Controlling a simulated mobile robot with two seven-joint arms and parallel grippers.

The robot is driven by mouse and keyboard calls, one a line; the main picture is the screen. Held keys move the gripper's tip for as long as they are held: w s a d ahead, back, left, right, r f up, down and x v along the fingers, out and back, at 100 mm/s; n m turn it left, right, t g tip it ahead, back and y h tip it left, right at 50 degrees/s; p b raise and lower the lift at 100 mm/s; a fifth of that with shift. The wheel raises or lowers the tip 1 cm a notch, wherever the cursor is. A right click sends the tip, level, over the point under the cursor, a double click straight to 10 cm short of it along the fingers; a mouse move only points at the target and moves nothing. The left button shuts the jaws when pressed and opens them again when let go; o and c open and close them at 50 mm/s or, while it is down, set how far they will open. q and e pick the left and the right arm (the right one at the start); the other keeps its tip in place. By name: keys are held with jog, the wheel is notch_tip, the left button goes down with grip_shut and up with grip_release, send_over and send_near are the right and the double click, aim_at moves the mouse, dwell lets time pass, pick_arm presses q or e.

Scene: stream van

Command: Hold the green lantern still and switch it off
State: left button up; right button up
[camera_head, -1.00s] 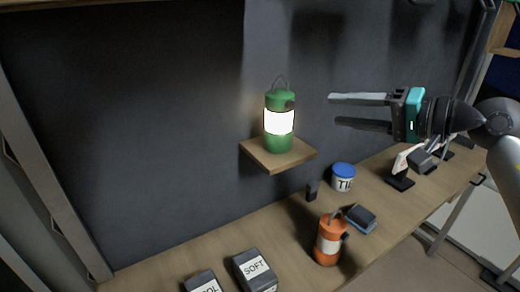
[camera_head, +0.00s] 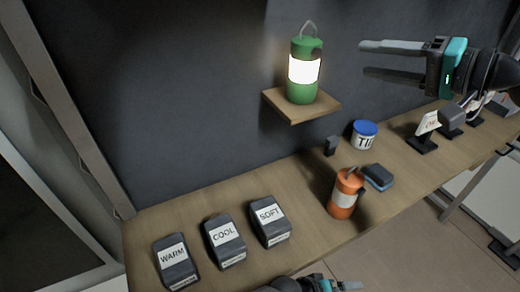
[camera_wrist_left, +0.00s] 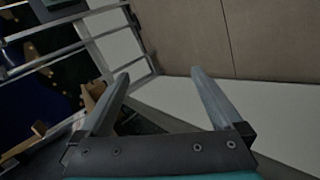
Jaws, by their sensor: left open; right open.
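The green lantern (camera_head: 301,92) stands upright on a small wooden wall shelf (camera_head: 290,110). Its white middle band glows, and a wire handle rises from its top. A dark knob-like part (camera_head: 317,48) shows on its upper right side. My right gripper (camera_head: 364,59) is open and empty to the right of the lantern, its fingers pointing left towards the lantern's upper part, apart from it. My left gripper (camera_head: 350,286) is low at the bottom edge of the head view, partly cut off. In the left wrist view it (camera_wrist_left: 160,76) is open with nothing between its fingers.
An unlit orange lantern (camera_head: 343,203) stands on the long wooden bench (camera_head: 305,225). Boxes labelled WARM (camera_head: 175,262), COOL (camera_head: 226,240) and SOFT (camera_head: 270,222) sit left of it. A blue-lidded tub (camera_head: 364,136) and a dark blue block (camera_head: 378,177) are nearby.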

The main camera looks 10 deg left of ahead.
pick_arm(q)
jog(key=w+d+r+n+g+h, duration=0.1)
jog(key=d+r+g+h, duration=0.15)
jog(key=r, duration=1.35)
jog(key=d+r+n+g+h, duration=0.15)
jog(key=r+h, duration=0.25)
jog(key=r, duration=1.2)
jog(key=m+t+y, duration=0.7)
jog(key=m+t, duration=0.4)
jog(key=t, duration=0.5)
send_near(301, 82)
jog(key=x, duration=0.4)
jog(key=f+x, duration=0.1)
jog(key=x, duration=0.3)
jog(key=a+x, duration=0.1)
jog(key=x, duration=0.3)
jog(key=shift+w+d+f, duration=0.1)
jog(key=shift+w+f, duration=0.1)
jog(key=shift+w, duration=0.25)
